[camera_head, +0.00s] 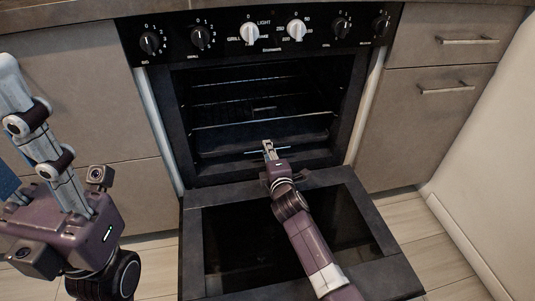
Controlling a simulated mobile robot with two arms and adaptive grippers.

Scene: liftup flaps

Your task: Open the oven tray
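The oven (178,120) stands in the middle with its door (395,265) folded down toward me. Inside, wire racks (240,122) span the cavity, and a dark tray (225,140) lies low in it with a light bar along its front. My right gripper (267,147) reaches over the open door to the lower part of the oven opening, at the tray's front. Its fingertips are small here, so I cannot tell whether they are open, shut or touching the tray. My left arm shows at the left, but its fingertips are not in view.
The control panel (265,30) with several knobs runs above the oven opening. Drawers (430,120) with bar handles are at the right, and plain cabinet fronts (85,90) at the left. Wooden floor (435,250) shows beside the lowered door. A white wall stands at far right.

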